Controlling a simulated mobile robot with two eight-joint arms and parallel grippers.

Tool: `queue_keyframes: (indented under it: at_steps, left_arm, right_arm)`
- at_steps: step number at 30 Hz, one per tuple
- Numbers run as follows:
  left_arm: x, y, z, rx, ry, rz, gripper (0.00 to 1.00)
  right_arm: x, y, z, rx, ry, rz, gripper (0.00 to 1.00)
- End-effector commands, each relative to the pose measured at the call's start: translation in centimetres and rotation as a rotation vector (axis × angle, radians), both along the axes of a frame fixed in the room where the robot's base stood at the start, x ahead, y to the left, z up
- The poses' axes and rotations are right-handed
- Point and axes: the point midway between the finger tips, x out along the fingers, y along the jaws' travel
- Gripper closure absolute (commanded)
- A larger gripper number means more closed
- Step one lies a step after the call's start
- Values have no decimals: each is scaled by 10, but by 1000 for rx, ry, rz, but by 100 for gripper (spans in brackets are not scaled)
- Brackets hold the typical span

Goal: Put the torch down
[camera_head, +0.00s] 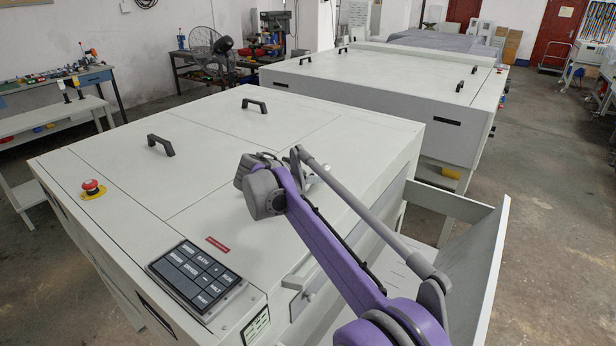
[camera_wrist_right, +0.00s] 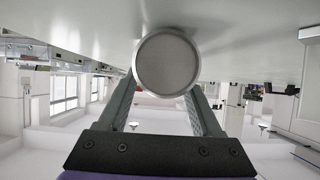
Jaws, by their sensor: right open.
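The torch (camera_wrist_right: 167,63) shows in the right wrist view as a round grey face with a pale rim, end-on between the fingers. It lies close against the pale surface that fills the top of that view; I cannot tell whether it touches. My right gripper (camera_wrist_right: 163,88) is open, with one finger on each side of the torch. In the head view my right arm reaches over the white machine top (camera_head: 215,180), and its wrist hides most of the gripper. I cannot make out the torch clearly there. My left gripper is not in view.
The machine top has a red emergency button (camera_head: 92,188), two black handles (camera_head: 160,145) and a keypad (camera_head: 196,279). A sloped metal chute (camera_head: 478,260) stands at the machine's right side. A second white machine (camera_head: 390,95) is behind. The middle of the near top is clear.

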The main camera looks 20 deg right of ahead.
Motion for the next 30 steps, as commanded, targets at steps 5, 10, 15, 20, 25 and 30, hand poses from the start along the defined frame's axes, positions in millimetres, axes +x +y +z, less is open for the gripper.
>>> queue_keyframes:
  at_steps: [5,10,15,20,25,30]
  left_arm:
    - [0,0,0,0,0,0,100]
    - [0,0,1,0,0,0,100]
    - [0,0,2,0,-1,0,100]
    - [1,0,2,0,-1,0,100]
    - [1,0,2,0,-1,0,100]
    - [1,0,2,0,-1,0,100]
  right_arm:
    - [-12,22,13,1,0,4,34]
    - [-29,51,32,1,0,5,34]
    - [-44,75,47,0,0,4,34]
    - [-51,87,55,0,0,2,34]
    - [-54,90,57,0,0,0,34]
    - [-53,90,56,0,0,0,34]
